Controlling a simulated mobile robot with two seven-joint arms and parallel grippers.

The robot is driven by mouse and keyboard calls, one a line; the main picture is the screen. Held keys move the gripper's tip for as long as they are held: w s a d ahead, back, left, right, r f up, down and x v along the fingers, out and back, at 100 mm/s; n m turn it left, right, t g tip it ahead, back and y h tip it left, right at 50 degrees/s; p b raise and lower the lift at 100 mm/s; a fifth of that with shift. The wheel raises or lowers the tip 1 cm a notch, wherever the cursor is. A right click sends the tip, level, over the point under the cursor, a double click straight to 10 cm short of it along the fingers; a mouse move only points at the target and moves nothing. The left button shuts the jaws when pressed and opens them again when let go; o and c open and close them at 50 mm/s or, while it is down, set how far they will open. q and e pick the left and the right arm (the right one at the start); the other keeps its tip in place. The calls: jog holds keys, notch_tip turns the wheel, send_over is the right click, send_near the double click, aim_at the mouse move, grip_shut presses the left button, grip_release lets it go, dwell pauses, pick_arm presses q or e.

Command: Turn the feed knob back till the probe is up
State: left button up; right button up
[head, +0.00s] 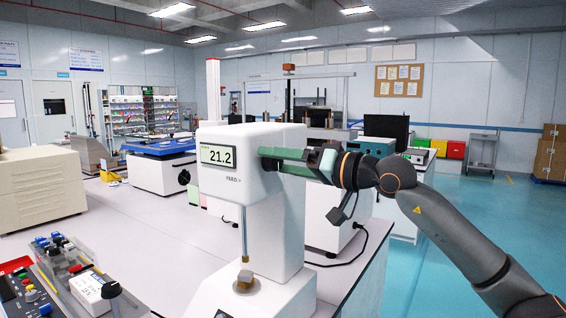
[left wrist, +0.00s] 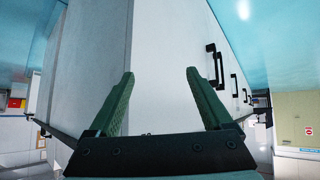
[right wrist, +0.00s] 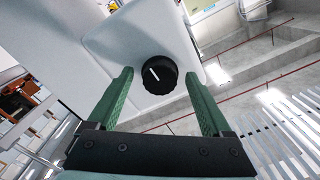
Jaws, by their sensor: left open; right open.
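The white insertion tester (head: 275,220) stands on the bench, its display (head: 219,155) reading 21.2 above a FEED label. My right gripper (head: 270,160) is open at the right side of the tester's head. In the right wrist view the black feed knob (right wrist: 159,78), with a white pointer line, appears between the open fingers, not gripped.
A control panel with buttons (head: 35,290) and a small white device (head: 92,288) lie at the bench's front left. A beige cabinet (head: 40,185) stands behind them. A black cable (head: 345,260) runs right of the tester.

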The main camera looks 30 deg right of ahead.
pick_arm(q)
jog(key=shift+f, duration=0.1)
pick_arm(e)
jog(key=shift+s, duration=0.1)
jog(key=shift+s+d, duration=0.2)
jog(key=shift+s, duration=0.05)
pick_arm(q)
jog(key=shift+m, duration=0.3)
jog(key=f+b, duration=0.2)
jog(key=b, duration=0.1)
jog(key=d+f+b, duration=0.1)
jog(key=b, duration=0.1)
jog(key=f+b, duration=0.2)
jog(key=b, duration=0.1)
jog(key=shift+w+d+f+b, duration=0.3)
jog(key=shift+b, duration=0.05)
pick_arm(e)
jog(key=v, duration=1.1)
jog(key=shift+s, duration=0.35)
pick_arm(q)
jog(key=shift+r, duration=0.1)
pick_arm(e)
jog(key=shift+d, duration=0.1)
